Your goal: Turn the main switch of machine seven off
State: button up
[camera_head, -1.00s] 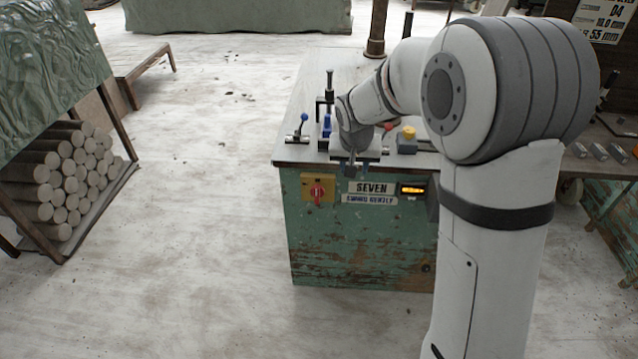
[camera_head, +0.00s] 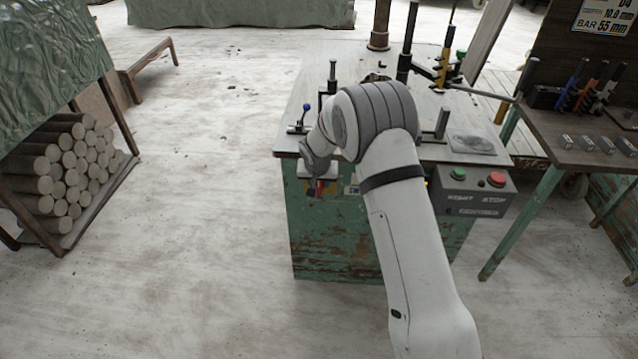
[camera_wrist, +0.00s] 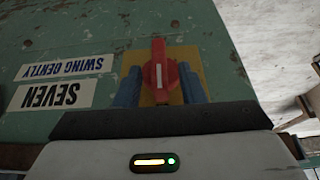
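The main switch is a red knob (camera_wrist: 159,76) with a pale line, on a yellow plate (camera_wrist: 182,56) on machine seven's worn green front (camera_wrist: 110,30). The knob's long side runs up and down in the wrist view, which sees the signs upside down. My gripper (camera_wrist: 161,78) is open, with one blue finger on each side of the knob. A gap shows on the left; whether the right finger touches is unclear. In the head view my gripper (camera_head: 320,188) is at the front of machine seven (camera_head: 345,245), and my arm hides most of the switch.
A SEVEN sign (camera_wrist: 51,95) is beside the switch. A grey box (camera_head: 471,193) with a green and a red button hangs at the machine's right corner. A bench (camera_head: 560,130) with tools stands to the right. The floor (camera_head: 190,220) left of the machine is clear.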

jog(key=shift+w+f, duration=0.2)
jog(key=shift+f, duration=0.35)
grip_shut()
